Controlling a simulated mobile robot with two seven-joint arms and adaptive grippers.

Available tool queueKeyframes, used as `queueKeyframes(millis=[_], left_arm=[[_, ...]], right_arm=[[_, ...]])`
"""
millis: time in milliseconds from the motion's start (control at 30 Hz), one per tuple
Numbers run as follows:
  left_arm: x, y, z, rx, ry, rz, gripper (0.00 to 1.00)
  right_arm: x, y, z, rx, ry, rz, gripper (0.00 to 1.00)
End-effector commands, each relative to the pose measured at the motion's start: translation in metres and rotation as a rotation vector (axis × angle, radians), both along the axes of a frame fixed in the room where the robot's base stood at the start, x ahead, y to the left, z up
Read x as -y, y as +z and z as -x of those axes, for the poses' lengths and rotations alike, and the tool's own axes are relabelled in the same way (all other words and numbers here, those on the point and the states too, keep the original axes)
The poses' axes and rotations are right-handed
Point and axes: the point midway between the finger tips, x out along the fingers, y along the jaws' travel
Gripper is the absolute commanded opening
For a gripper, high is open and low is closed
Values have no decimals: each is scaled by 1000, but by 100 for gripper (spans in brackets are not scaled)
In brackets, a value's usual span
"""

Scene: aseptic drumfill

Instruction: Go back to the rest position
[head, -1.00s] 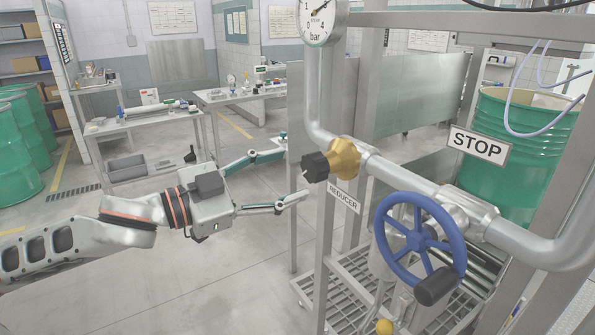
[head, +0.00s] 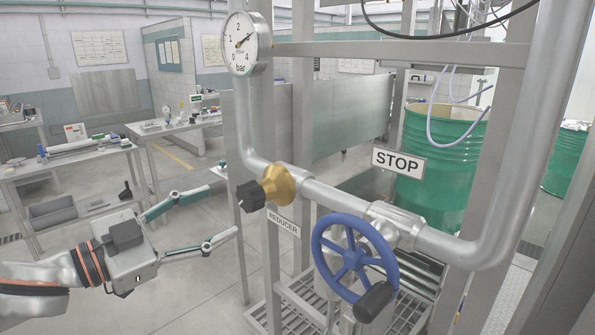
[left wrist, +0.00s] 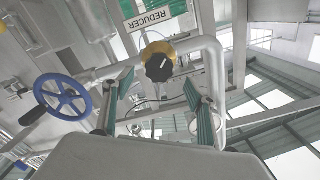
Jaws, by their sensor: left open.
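My left gripper (head: 228,202) is open and empty in the head view, left of the pipe frame. Its fingers point right, toward the black knob (head: 251,196) of the brass pressure reducer (head: 279,184), with a gap between. In the left wrist view the open fingers (left wrist: 160,100) stand apart, and the black knob (left wrist: 159,67) shows between and beyond them. The blue handwheel (head: 354,257) with its black handle sits on the pipe to the right, and the wheel also shows in the left wrist view (left wrist: 63,97). My right gripper is not in view.
A round pressure gauge (head: 246,44) tops the vertical pipe. A STOP sign (head: 398,162) hangs before a green drum (head: 440,165). Steel frame posts (head: 236,190) stand close to my left fingers. Worktables with tools (head: 65,160) stand behind; open floor lies between.

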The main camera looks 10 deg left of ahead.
Motion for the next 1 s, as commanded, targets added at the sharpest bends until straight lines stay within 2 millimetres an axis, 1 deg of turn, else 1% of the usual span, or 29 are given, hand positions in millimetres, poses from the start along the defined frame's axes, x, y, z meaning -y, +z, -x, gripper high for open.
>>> queueKeyframes(millis=[67, 167, 200, 267, 300, 367, 400, 467, 500, 567, 600, 667, 700, 767, 800, 900, 1000], left_arm=[[-1, -20, -7, -23, 15, 26, 57], [-6, -61, -19, -64, 53, 69, 57], [-8, -82, -23, -85, 75, 85, 57], [-11, -117, -27, -121, 111, 106, 57], [-13, -142, -28, -147, 137, 117, 57], [-16, -180, -26, -188, 176, 130, 57], [-17, -206, -23, -218, 203, 137, 57], [-18, -246, -15, -265, 245, 144, 57], [-18, -274, -7, -300, 274, 146, 57], [-17, -313, 7, -350, 313, 144, 57], [-16, -338, 19, -386, 339, 143, 57], [-13, -375, 39, -439, 374, 137, 57], [-10, -397, 53, -474, 396, 133, 57], [-5, -428, 75, -525, 426, 124, 57], [-2, -446, 89, -555, 444, 116, 57], [6, -481, 121, -620, 477, 99, 57], [12, -501, 142, -661, 496, 88, 57]], right_arm=[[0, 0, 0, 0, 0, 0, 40], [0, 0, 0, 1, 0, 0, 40], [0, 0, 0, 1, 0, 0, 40], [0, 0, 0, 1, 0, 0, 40], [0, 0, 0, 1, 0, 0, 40], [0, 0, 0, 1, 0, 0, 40], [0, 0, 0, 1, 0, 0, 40], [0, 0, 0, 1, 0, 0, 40], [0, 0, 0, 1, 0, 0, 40], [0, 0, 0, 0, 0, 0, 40], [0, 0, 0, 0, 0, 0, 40], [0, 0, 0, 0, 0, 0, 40], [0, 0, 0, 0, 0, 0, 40], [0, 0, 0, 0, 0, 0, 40], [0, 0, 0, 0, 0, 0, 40], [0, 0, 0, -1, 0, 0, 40], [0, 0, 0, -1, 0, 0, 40]])
